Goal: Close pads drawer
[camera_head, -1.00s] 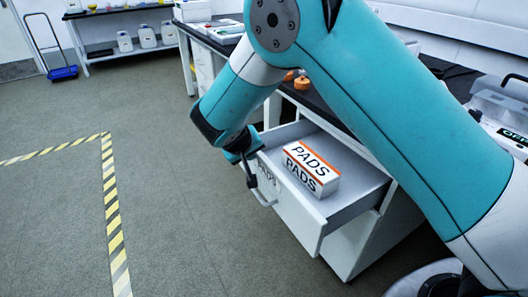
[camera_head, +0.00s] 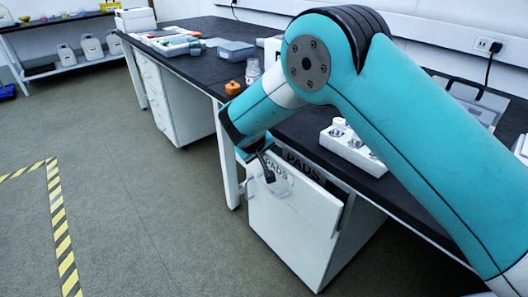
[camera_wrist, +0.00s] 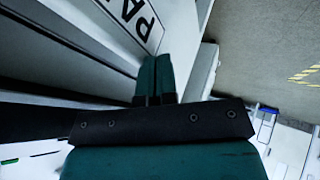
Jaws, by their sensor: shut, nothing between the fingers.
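A PADS label (camera_wrist: 138,16) shows close up at the top of the wrist view. The box seen earlier in the drawer is hidden. My gripper (camera_head: 269,176) is at the drawer front by the pale handle (camera_head: 284,187). Its teal fingers (camera_wrist: 155,62) are together and empty, pointing along the front. I cannot tell whether they touch it.
Another white drawer cabinet (camera_head: 180,100) stands further left. The floor at left is clear, with striped tape (camera_head: 58,215).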

